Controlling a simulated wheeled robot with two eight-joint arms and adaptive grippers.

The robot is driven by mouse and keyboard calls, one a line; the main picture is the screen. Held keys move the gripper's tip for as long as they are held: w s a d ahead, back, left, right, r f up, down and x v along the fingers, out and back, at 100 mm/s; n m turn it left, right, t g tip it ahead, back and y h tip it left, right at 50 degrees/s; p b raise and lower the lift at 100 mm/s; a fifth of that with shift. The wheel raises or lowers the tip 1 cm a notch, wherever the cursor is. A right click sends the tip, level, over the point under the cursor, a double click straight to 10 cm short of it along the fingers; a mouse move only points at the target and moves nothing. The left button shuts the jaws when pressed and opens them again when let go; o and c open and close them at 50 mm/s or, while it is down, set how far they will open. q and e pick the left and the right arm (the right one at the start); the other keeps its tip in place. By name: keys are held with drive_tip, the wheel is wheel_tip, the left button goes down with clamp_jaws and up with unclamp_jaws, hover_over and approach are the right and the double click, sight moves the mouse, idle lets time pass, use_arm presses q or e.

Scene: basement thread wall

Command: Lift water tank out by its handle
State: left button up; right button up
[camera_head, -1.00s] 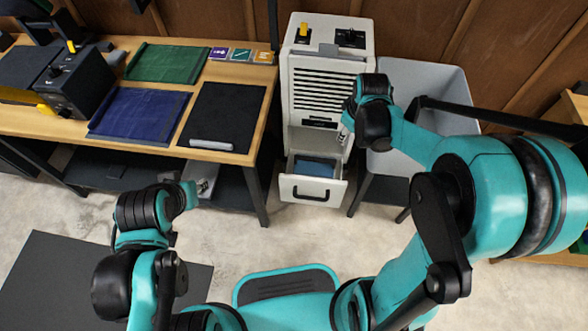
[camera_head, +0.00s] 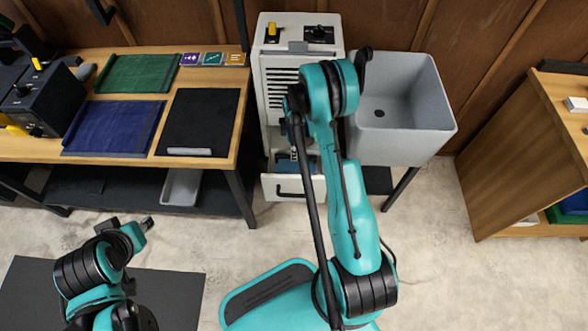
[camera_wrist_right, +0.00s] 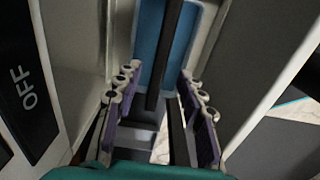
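A pale dehumidifier cabinet (camera_head: 297,62) stands against the wall. Its water tank (camera_head: 286,188) is pulled partly out at the bottom, with a black grip on its front. In the right wrist view the tank's blue interior (camera_wrist_right: 165,45) shows, with a black handle bar (camera_wrist_right: 157,80) running across it. My right gripper (camera_wrist_right: 158,105) is open, its purple-padded fingers on either side of the bar with gaps visible. In the head view my right arm hides much of the cabinet and tank. My left gripper (camera_head: 146,224) is low at the left, away from the tank; its finger gap is unclear.
A grey utility sink (camera_head: 402,108) stands close to the cabinet's right. A wooden workbench (camera_head: 140,140) with green, blue and black mats is on the left, a grey tray (camera_head: 182,187) below it. A wooden shelf unit (camera_head: 520,150) is at far right. Open floor lies in front.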

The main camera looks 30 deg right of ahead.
drive_tip(key=f, duration=0.1)
drive_tip(key=f+b, duration=0.2)
drive_tip(key=f, duration=0.1)
drive_tip(key=shift+s+d, duration=0.1)
drive_tip(key=shift+d, duration=0.15)
drive_tip(key=shift+f, duration=0.4)
drive_tip(key=shift+r, duration=0.1)
drive_tip(key=shift+c, duration=0.9)
clamp_jaws()
